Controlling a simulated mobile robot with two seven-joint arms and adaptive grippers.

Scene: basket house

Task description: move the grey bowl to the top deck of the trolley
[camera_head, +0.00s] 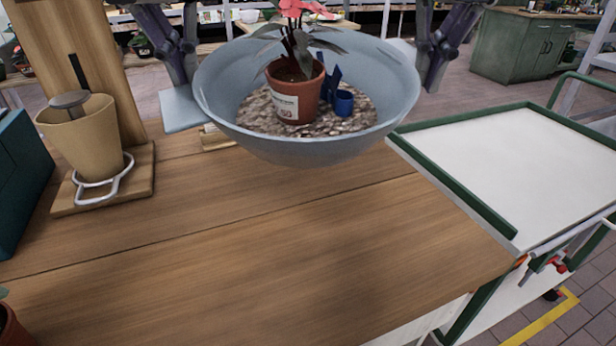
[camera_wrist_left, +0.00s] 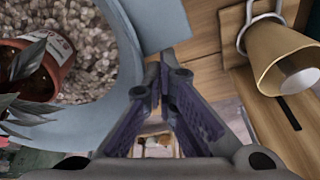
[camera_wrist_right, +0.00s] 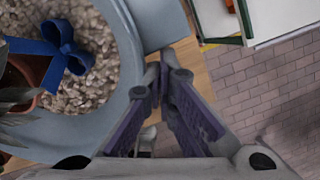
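The grey bowl (camera_head: 300,150) is held level above the wooden table, at the top middle of the head view. It contains gravel, a potted plant (camera_head: 296,95) with red flowers and a blue ribbon bow (camera_wrist_right: 66,52). My left gripper (camera_wrist_left: 160,75) is closed on the bowl's left handle tab (camera_head: 182,108). My right gripper (camera_wrist_right: 160,72) is closed on the opposite handle tab (camera_wrist_right: 160,22); in the head view its fingertips are hidden behind the bowl. The trolley (camera_head: 515,165) stands to the right of the table, its white top deck with green rim empty.
A tan pot-shaped dispenser (camera_head: 80,135) on a wooden stand is at the left, beside a teal box (camera_head: 20,180). A green cabinet (camera_head: 525,50) stands far back right.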

